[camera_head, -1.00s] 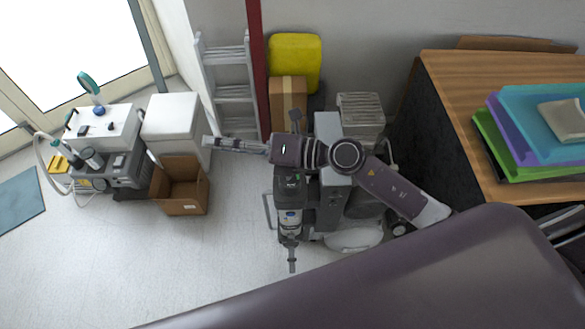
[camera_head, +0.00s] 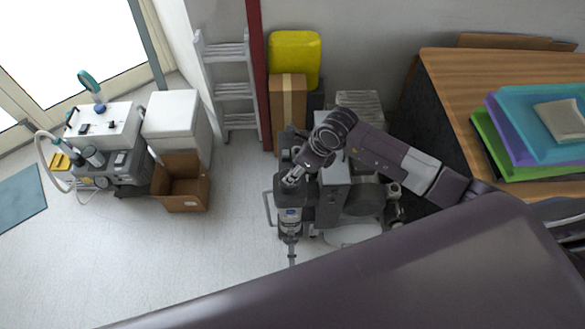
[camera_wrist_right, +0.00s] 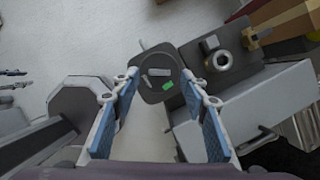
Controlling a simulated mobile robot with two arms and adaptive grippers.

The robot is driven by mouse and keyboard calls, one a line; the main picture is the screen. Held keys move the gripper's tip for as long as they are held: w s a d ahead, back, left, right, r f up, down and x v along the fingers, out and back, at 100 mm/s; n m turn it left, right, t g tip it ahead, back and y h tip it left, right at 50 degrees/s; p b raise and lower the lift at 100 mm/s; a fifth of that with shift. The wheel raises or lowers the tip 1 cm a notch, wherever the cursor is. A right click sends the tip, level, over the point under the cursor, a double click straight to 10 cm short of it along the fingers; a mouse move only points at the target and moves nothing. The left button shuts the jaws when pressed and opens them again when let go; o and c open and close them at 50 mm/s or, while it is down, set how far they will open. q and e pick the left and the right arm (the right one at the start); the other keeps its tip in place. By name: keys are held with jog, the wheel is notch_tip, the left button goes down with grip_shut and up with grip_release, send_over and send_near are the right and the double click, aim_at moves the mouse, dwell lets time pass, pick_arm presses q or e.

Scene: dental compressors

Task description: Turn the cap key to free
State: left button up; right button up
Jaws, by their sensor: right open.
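In the right wrist view a dark, rounded cap (camera_wrist_right: 150,94) sits between and just beyond the fingertips. It carries light grey marks and a green mark (camera_wrist_right: 167,86); I cannot tell which way its key points. My right gripper (camera_wrist_right: 161,76) is open, with blue-padded fingers spread on either side of the cap. I see no clear contact. In the head view my right gripper (camera_head: 293,178) is over the top of the dark upright unit (camera_head: 290,217) of the compressor and partly hides it. My left gripper is not in view.
A grey housing (camera_head: 334,195) stands right of the upright unit. A ladder (camera_head: 232,91), a taped cardboard box (camera_head: 288,105) and a yellow case (camera_head: 296,55) are behind. An open cardboard box (camera_head: 182,203) stands left. A wooden desk (camera_head: 450,75) is at right. Floor between is clear.

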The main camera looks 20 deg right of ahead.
jog(key=shift+x, duration=0.9)
jog(key=shift+c, duration=0.3)
grip_shut()
jog(key=n+b, duration=0.1)
jog(key=b, duration=0.1)
jog(key=n+g+b, duration=0.1)
jog(key=n+b, duration=0.1)
jog(key=b, duration=0.1)
jog(key=n+y+b, duration=0.1)
jog(key=b, duration=0.2)
jog(key=shift+w+d+f+n+g, duration=0.15)
jog(key=shift+w+f+n+g, duration=0.15)
jog(key=shift+n, duration=0.1)
jog(key=shift+r+n+b, duration=0.25)
jog(key=shift+n+b, duration=0.45)
jog(key=shift+b, duration=0.3)
jog(key=shift+g, duration=0.3)
